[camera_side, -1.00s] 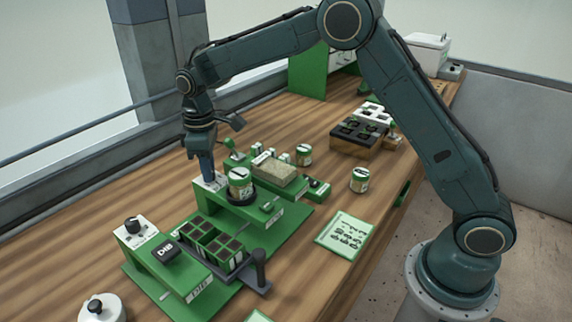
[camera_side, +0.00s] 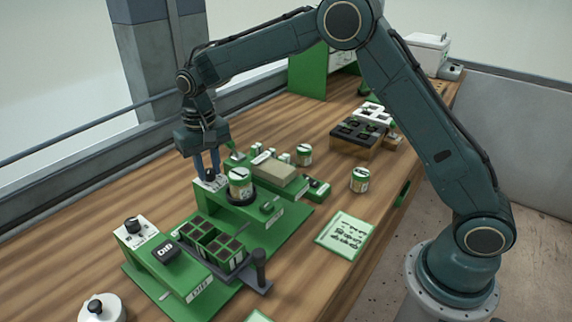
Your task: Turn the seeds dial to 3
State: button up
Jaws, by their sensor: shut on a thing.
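My gripper (camera_side: 207,168) points straight down over a small white panel (camera_side: 207,187) on the left end of the middle green station. Its blue fingers are shut on a small black dial (camera_side: 211,176) on that panel. The fingers partly hide the dial, so I cannot read its pointer or the numbers. The print on both panels is too small to read.
A tray of dark cells (camera_side: 213,240) sits in front, beside the black DIP block (camera_side: 165,250). A written card (camera_side: 344,233) lies on the open wood at right.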

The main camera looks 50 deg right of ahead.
aim_at(209, 170)
jog(key=shift+m, duration=1.2)
jog(key=o, duration=1)
jog(key=shift+r, duration=0.1)
notch_tip(209, 170, up, 14)
